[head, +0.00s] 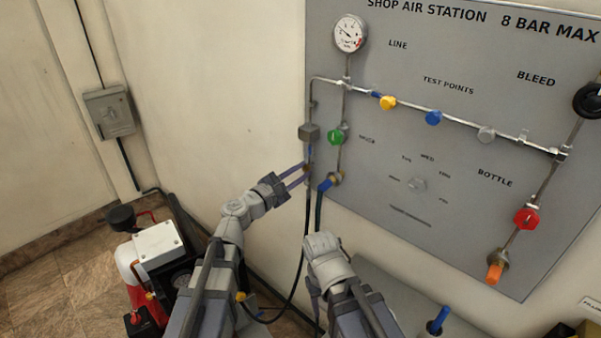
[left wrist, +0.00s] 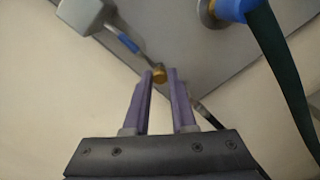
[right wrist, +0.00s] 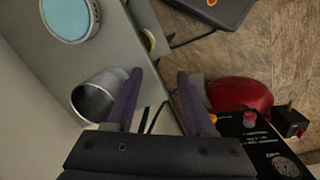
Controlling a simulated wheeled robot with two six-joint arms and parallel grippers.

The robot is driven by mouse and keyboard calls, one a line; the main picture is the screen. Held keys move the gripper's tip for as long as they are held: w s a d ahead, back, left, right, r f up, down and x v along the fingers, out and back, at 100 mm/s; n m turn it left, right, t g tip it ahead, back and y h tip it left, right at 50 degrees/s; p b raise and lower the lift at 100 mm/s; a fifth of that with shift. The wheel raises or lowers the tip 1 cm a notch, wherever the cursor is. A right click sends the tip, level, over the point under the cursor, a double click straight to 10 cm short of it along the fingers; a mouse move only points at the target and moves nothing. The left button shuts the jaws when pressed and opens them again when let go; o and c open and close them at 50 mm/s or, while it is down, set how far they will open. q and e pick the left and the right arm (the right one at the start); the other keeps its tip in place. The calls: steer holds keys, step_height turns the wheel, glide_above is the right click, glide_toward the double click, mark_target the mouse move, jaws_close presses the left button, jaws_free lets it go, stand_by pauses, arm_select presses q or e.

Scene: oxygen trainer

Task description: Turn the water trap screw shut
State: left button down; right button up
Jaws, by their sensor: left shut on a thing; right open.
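The water trap is a grey block (head: 309,133) with a blue section below it on the thin pipe at the panel's left edge. In the left wrist view the trap's grey block (left wrist: 84,14), blue section (left wrist: 128,43) and small brass screw (left wrist: 159,75) line up. My left gripper (head: 305,173) has its purple fingers at the trap's lower end. In the left wrist view my left gripper (left wrist: 160,76) is closed on the brass screw at its fingertips. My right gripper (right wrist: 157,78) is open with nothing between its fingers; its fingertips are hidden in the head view.
A green knob (head: 337,137) and a blue hose fitting (head: 326,185) sit just right of the trap. A dark hose hangs below. A red and white compressor (head: 158,243) stands on the floor at left. A metal cup (right wrist: 98,95) is near my right gripper.

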arm_select(q)
steer(key=m, duration=0.4)
steer(key=shift+m, duration=0.3)
steer(key=m, duration=0.5)
steer(key=shift+f, duration=0.1)
steer(key=m, duration=0.9)
steer(key=shift+m, duration=0.3)
steer(key=c, duration=0.7)
jaws_free()
steer(key=shift+c, duration=0.2)
